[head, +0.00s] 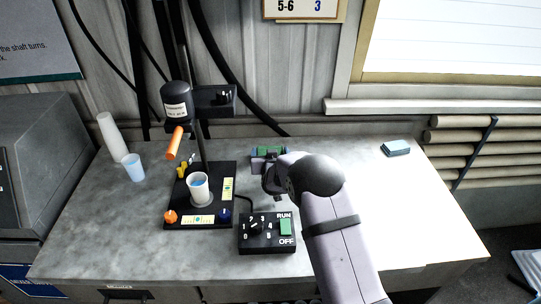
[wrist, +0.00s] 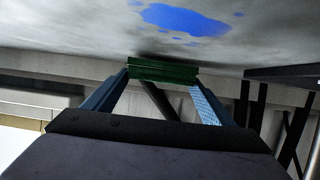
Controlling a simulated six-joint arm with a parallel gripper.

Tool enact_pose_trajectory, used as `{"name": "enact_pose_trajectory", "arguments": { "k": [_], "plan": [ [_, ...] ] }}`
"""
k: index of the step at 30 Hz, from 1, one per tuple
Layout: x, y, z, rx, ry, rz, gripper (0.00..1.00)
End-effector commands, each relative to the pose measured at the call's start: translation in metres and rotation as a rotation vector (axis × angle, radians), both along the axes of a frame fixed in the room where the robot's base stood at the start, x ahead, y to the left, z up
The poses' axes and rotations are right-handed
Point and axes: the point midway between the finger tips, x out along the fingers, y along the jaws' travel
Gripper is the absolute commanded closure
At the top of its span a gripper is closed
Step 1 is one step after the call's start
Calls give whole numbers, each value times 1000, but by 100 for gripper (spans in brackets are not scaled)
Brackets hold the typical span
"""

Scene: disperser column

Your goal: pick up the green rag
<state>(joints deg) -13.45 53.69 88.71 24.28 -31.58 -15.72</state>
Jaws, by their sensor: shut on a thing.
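The green rag (wrist: 163,71) is a small folded green strip between the two fingertips of my gripper (wrist: 160,78) in the wrist view. My gripper is shut on it, with a finger at each end. In the head view the green rag (head: 268,151) shows at the back of the bench, just right of the stand, with my gripper (head: 269,154) around it. It is close to the bench top; I cannot tell whether it touches. My arm covers the bench in front of it.
A blue spill (wrist: 185,20) lies on the bench near the rag. The disperser stand (head: 205,165) with a cup (head: 198,187) is to the left, and a control box (head: 267,233) is in front.

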Motion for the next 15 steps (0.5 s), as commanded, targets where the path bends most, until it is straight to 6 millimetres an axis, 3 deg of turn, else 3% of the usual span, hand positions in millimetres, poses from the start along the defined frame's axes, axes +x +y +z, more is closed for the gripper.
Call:
{"name": "enact_pose_trajectory", "arguments": {
  "k": [15],
  "plan": [
    [0,0,79,0,-4,0,44]
  ]
}}
